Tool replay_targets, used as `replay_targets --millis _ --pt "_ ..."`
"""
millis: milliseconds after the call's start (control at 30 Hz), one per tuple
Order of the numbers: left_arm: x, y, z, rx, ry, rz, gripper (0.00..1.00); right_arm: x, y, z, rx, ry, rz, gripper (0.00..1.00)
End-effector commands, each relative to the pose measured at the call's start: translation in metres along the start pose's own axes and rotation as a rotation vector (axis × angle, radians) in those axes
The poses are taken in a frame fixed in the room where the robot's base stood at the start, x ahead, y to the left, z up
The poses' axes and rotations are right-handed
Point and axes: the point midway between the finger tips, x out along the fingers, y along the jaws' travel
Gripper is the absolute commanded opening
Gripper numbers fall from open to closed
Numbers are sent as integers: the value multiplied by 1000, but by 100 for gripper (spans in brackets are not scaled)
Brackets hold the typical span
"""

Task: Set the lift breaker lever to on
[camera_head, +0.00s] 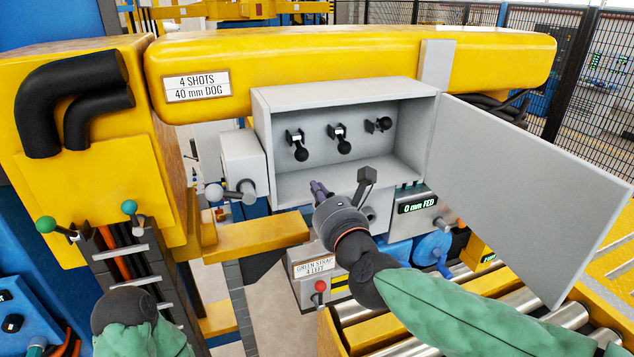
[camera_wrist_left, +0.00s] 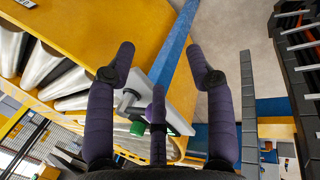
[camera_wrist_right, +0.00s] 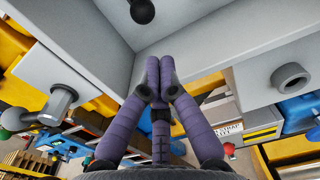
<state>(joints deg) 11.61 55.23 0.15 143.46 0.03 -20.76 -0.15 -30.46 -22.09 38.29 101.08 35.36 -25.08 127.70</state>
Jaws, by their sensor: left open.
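An open grey cabinet (camera_head: 340,92) holds three black-knobbed levers in the head view. The left lever (camera_head: 299,147) and the middle lever (camera_head: 341,139) have their knobs hanging down. The right lever (camera_head: 379,125) lies nearly sideways, knob to the right. No label shows which is the lift breaker. My right gripper (camera_head: 318,189) is below the left and middle levers, by the cabinet's lower edge. In the right wrist view its fingers (camera_wrist_right: 153,67) are together and empty, with one black knob (camera_wrist_right: 142,11) beyond. My left gripper (camera_wrist_left: 164,62) is open and empty, away from the cabinet.
The cabinet door (camera_head: 530,190) stands open to the right. A yellow beam (camera_head: 340,65) runs above the cabinet. A grey box with a round-ended handle (camera_head: 240,160) adjoins its left side. Rollers (camera_head: 480,300) and a red-knobbed lever (camera_head: 320,287) lie below.

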Motion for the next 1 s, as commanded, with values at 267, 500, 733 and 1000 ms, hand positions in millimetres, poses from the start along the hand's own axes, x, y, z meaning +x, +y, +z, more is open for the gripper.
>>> replay_targets --millis 267,500,733,1000 --pt "-11 4 0 0 1 0 54 46 0 0 -3 4 -1 0" --pt "-18 6 0 0 1 0 54 74 0 0 -3 2 0 0" --pt "-20 7 0 0 1 0 54 84 0 0 -3 1 -1 0" --pt "-20 7 0 0 1 0 54 84 0 -1 -3 1 0 0"
